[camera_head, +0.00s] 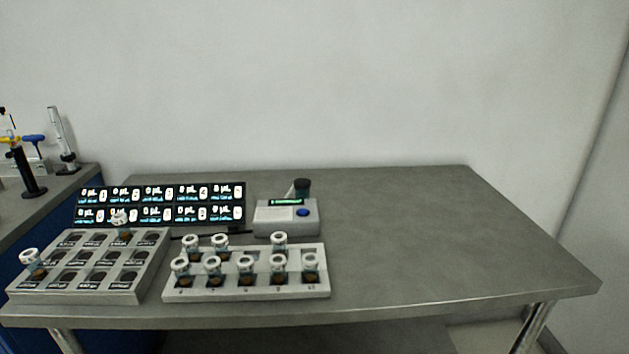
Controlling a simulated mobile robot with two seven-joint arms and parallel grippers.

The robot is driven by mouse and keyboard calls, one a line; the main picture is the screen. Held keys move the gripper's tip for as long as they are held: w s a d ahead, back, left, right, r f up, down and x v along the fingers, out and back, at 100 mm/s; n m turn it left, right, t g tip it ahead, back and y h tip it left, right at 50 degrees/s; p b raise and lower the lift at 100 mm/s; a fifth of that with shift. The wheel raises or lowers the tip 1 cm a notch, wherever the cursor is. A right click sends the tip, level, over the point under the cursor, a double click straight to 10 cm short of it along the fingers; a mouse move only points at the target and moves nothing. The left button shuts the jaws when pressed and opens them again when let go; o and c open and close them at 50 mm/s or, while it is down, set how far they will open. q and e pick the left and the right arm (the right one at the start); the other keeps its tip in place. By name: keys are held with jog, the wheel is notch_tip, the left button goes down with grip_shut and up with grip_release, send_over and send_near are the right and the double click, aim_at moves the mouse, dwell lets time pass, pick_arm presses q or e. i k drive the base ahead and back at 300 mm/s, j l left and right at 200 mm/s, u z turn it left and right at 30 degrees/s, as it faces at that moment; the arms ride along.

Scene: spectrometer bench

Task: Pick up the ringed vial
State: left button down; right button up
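Several small vials with white ring-shaped tops and dark contents stand in a white rack (322,290). Its front row is a line of vials, such as the left one (181,268), the middle one (246,266) and the right one (310,263). Its back row holds three: two at left (191,243) (220,243) and one at right (278,242). Two more white-topped vials are in the grey labelled tray at left, one at its left side (31,262) and one at its back (120,219). I cannot tell which vial is the ringed one. Neither gripper shows.
The grey labelled tray (88,291) has several dark, empty-looking wells. A lit display panel (160,204) stands behind it. A grey instrument (286,218) with a dark-topped part (302,187) sits behind the rack. The table's right half (450,240) is clear.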

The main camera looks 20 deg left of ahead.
aim_at(119, 220)
jog(key=u, duration=0.5)
jog(key=i+j+u, duration=0.1)
jog(key=u, duration=0.85)
jog(key=i, duration=0.05)
